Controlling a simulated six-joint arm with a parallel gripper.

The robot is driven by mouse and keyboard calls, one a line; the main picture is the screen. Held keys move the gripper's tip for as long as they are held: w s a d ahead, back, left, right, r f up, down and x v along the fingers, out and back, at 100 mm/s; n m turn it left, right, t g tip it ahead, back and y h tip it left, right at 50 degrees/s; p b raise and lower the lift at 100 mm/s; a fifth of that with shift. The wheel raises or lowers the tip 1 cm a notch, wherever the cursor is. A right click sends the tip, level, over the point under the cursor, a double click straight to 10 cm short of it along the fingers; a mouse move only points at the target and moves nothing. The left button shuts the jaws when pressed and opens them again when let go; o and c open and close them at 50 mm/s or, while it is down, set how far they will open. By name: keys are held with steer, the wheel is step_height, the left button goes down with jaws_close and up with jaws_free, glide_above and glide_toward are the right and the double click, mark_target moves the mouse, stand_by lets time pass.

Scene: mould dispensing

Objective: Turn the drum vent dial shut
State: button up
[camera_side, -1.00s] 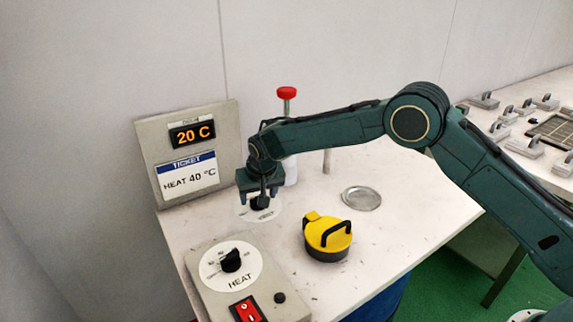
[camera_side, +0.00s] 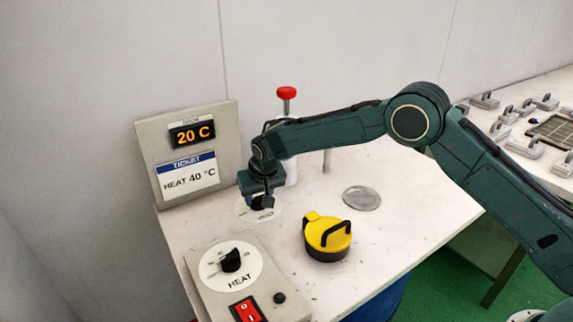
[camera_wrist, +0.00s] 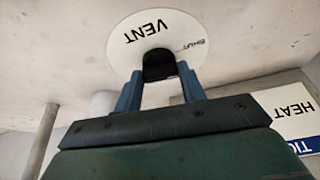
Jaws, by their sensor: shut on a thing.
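The drum vent dial is a white disc (camera_side: 241,209) on the tabletop with a black knob. In the wrist view its disc (camera_wrist: 118,42) reads VENT, with a small SHUT mark to the right of the black knob (camera_wrist: 158,65). My gripper (camera_wrist: 160,82) has its two blue fingers either side of the knob and is shut on it. In the side view my gripper (camera_side: 262,199) comes down over the dial and hides much of it. I cannot tell which mark the knob points to.
A yellow-lidded black pot (camera_side: 327,238) and a round metal disc (camera_side: 361,198) lie to the right. The HEAT box (camera_side: 243,280) with a red switch stands in front. Behind are a panel (camera_side: 148,140) showing 20 C with a HEAT 40 °C ticket, and a red-topped post (camera_side: 287,93).

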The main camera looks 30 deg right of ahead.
steer(key=n+y, duration=0.1)
steer(key=n, duration=0.2)
steer(key=shift+d+n, duration=0.15)
steer(key=shift+n, duration=0.15)
steer(key=o, duration=1)
steer(key=v, duration=1.3)
steer(key=shift+s+d+r, duration=0.15)
steer(key=shift+d+r, duration=0.15)
steer(key=shift+r, duration=0.1)
